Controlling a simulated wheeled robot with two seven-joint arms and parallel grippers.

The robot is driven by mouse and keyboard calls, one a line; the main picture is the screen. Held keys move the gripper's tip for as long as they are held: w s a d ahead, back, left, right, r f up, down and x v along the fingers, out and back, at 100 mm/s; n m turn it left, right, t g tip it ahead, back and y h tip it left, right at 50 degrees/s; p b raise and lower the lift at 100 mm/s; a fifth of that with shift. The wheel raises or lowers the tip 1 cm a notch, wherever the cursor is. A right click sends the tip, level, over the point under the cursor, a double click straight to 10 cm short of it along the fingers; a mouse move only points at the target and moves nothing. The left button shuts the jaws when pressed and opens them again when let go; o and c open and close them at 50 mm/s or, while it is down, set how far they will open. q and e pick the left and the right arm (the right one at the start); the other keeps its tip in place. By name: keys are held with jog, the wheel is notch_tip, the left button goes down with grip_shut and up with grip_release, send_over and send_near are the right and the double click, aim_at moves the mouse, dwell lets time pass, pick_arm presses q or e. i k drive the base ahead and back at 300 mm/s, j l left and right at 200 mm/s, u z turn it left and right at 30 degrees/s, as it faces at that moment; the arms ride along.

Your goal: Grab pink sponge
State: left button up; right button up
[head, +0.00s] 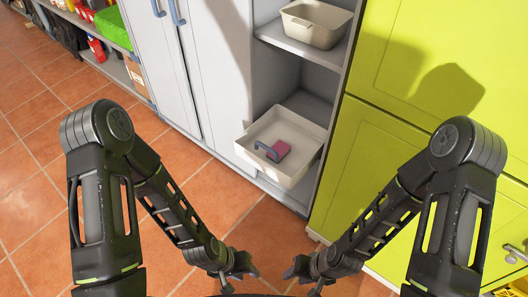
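The pink sponge (281,148) lies inside a white open bin (297,176) that juts out from a low shelf of the grey cabinet. A dark grey-blue handle-like piece (265,151) is beside the sponge, and I cannot tell whether it is joined to it. My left gripper (245,267) is low in the picture, below and left of the bin, apart from the sponge. My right gripper (296,271) is low in the picture below the bin, also apart from it. Both grippers are small and dark here, and their finger opening is unclear.
A beige bin (312,22) sits on the shelf above. Grey cabinet doors (190,60) stand left of the shelves, and a yellow-green cabinet (430,70) stands to the right. A stocked shelf (100,62) is at upper left. The orange tiled floor (40,135) is clear at left.

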aim_at(283, 150)
jog(key=i+j, duration=0.2)
jog(key=j, duration=0.15)
jog(key=i+j, duration=0.2)
jog(key=j, duration=0.15)
jog(key=i+j, duration=0.2)
jog(key=j, duration=0.15)
jog(key=i+j, duration=0.15)
jog(key=j, duration=0.15)
jog(key=z, duration=1.8)
jog(key=i, duration=0.5)
